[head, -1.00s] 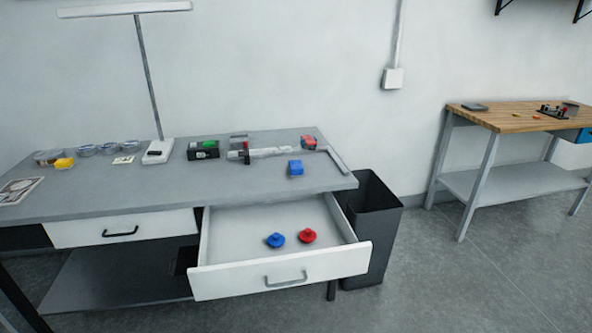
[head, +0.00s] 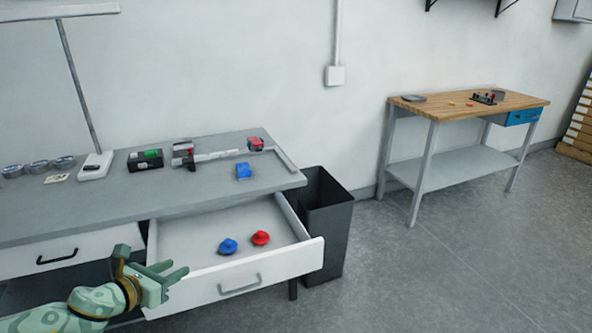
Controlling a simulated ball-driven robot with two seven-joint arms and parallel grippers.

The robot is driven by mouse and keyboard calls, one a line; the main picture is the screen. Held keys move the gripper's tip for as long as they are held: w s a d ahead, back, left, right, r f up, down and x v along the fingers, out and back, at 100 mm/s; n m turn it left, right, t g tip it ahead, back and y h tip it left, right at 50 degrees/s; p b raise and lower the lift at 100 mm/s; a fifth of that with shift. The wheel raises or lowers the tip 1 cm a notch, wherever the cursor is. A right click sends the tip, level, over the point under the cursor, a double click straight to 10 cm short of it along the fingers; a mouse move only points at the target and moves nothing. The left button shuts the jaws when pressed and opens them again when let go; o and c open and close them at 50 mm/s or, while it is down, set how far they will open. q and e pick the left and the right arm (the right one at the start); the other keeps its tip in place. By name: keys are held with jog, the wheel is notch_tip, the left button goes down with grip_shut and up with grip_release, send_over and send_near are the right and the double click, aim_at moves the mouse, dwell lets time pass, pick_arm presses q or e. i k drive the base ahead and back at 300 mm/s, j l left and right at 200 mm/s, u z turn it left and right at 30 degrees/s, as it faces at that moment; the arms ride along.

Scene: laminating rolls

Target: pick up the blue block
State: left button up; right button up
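The blue block (head: 243,171) sits on the grey tabletop (head: 205,191), near its right end and in front of a long clamp (head: 212,157). My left gripper (head: 178,273) is at the lower left, in front of the open drawer's front panel and well short of the block. Its fingers are apart with nothing visible between them. My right gripper is not in view.
The white drawer (head: 225,283) stands open below the block, holding a blue knob (head: 228,246) and a red knob (head: 260,238). A black bin (head: 325,225) stands right of the table. A wooden workbench (head: 467,105) is farther right.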

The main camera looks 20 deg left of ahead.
aim_at(243, 171)
jog(key=i+j+z, duration=0.1)
jog(key=j+z, duration=1.1)
jog(key=j, duration=0.45)
jog(key=k+j+z, duration=0.15)
jog(key=j, duration=0.75)
jog(key=k+j+z, duration=0.1)
jog(key=j, duration=0.35)
jog(key=k+j+z, duration=0.1)
jog(key=j, duration=0.35)
jog(key=k+j, duration=0.1)
jog(key=j, duration=0.35)
